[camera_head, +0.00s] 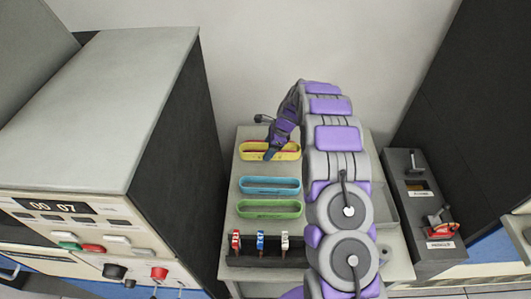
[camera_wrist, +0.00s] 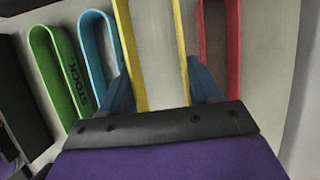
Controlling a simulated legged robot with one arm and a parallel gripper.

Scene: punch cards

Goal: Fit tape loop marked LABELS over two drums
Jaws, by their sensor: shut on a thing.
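A yellow tape loop (camera_head: 251,151) is at the back of the grey table. In the wrist view, its two long yellow sides (camera_wrist: 133,60) run between my fingers. My gripper (camera_wrist: 162,85) is shut across the outside of this loop. In the head view, my gripper (camera_head: 270,153) is at the loop, and whether the loop is raised off the table cannot be told. Blue (camera_head: 270,186) and green (camera_head: 269,209) loops lie nearer. The green loop reads STOCK in the wrist view (camera_wrist: 70,68). A red loop (camera_wrist: 233,45) is beside the yellow one. No LABELS marking is readable, and I cannot identify the drums.
A black rack (camera_head: 250,258) with red, blue and white pieces is at the table's front. A dark unit (camera_head: 403,165) with two levers and a red part (camera_head: 442,230) stands right. A console (camera_head: 75,222) is left. My arm hides the table's right middle.

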